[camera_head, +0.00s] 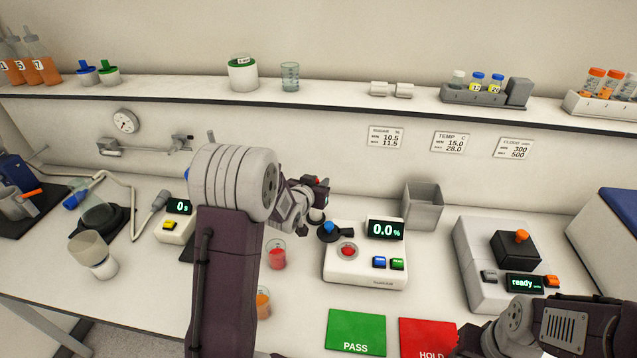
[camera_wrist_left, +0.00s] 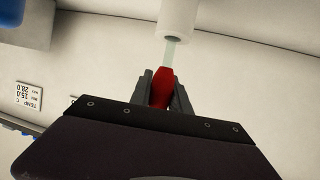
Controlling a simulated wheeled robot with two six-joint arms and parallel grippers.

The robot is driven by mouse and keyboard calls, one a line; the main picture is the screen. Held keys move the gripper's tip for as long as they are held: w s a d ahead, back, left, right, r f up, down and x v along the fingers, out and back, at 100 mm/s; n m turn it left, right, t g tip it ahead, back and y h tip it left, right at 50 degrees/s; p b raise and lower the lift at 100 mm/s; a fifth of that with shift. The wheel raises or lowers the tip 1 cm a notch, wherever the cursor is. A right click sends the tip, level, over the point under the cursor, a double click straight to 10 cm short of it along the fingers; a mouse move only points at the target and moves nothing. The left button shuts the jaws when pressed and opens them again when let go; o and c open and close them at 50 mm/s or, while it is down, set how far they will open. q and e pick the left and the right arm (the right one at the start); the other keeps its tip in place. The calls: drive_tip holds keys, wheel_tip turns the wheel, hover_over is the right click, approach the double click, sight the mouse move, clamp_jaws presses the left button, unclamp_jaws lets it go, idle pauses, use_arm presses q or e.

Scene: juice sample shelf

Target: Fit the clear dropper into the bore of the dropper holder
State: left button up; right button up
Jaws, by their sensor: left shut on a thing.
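My left gripper (camera_wrist_left: 164,82) is shut on the red bulb (camera_wrist_left: 161,88) of the clear dropper. The dropper's clear stem (camera_wrist_left: 170,53) points away from the jaws. The stem's far end meets the dark bore of a white cylinder, the dropper holder (camera_wrist_left: 178,15), in the left wrist view. How deep the stem is in the bore I cannot tell. In the head view my left gripper (camera_head: 313,193) is behind my own arm, left of the white meter, and the dropper is too small to make out clearly. My right gripper is out of view; only its arm shows at lower right.
The white meter (camera_head: 365,268) reading 0.0 stands close to my left gripper. A beaker of red liquid (camera_head: 277,258) and an orange vial (camera_head: 263,303) stand nearby. A grey open bin (camera_head: 423,212) is behind the meter. Green PASS (camera_head: 356,333) and red HOLD (camera_head: 427,340) mats lie in front.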

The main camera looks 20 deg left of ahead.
use_arm(q)
drive_tip(key=shift+f, duration=0.2)
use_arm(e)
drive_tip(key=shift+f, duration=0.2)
use_arm(q)
drive_tip(key=o, duration=0.9)
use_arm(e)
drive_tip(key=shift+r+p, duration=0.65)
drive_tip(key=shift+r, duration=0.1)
use_arm(q)
drive_tip(key=v, duration=0.9)
